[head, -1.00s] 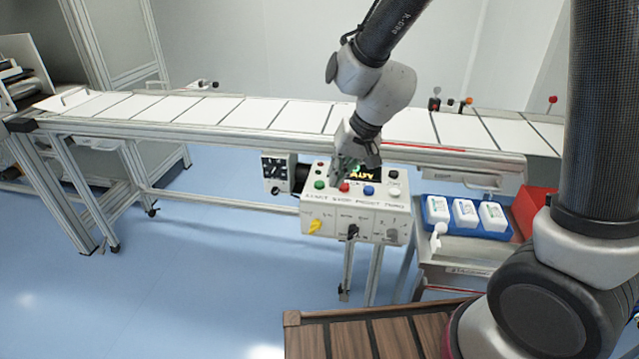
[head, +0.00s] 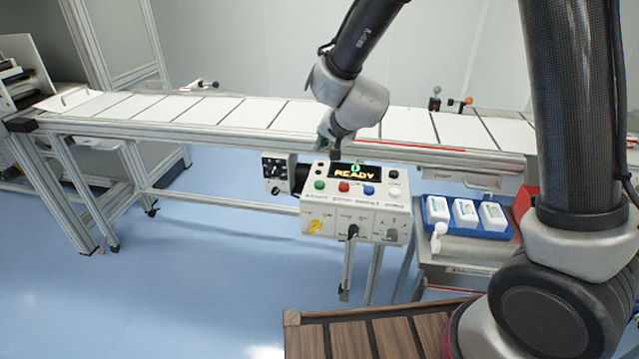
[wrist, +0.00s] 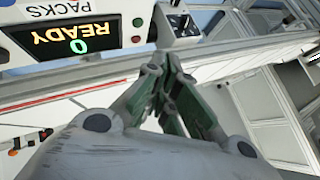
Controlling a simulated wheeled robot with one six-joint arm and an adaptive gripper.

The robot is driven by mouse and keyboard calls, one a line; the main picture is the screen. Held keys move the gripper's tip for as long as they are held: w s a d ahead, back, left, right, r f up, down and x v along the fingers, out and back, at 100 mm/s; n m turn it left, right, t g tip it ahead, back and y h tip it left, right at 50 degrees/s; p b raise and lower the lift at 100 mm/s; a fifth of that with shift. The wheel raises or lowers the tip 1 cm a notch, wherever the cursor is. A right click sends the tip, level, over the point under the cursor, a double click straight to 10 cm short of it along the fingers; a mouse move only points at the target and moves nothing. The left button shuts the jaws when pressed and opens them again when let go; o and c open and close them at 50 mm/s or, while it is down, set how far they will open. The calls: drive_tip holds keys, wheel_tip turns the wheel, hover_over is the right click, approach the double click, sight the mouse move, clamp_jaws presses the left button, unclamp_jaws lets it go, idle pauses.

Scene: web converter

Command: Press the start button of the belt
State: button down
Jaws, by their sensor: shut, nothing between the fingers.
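The white control panel (head: 355,222) stands in front of the belt (head: 250,112). Its top face carries a green button (head: 319,184), a red button (head: 343,187), a blue button (head: 369,190) and a white button (head: 394,191). The display (head: 356,173) shows a green 0 and READY. My gripper (head: 335,152) is above and behind the panel, apart from the buttons. Its fingers (wrist: 165,62) are closed together and empty.
A smaller box with knobs (head: 277,172) adjoins the panel's left side. At right, a blue tray (head: 433,222) holds white packs beside a red bin (head: 524,205). A wooden slatted top (head: 345,338) is in front. The floor at left is clear.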

sight(323, 182)
drive_tip(key=shift+f, duration=4.15)
drive_tip(key=shift+f, duration=0.1)
drive_tip(key=shift+f, duration=0.3)
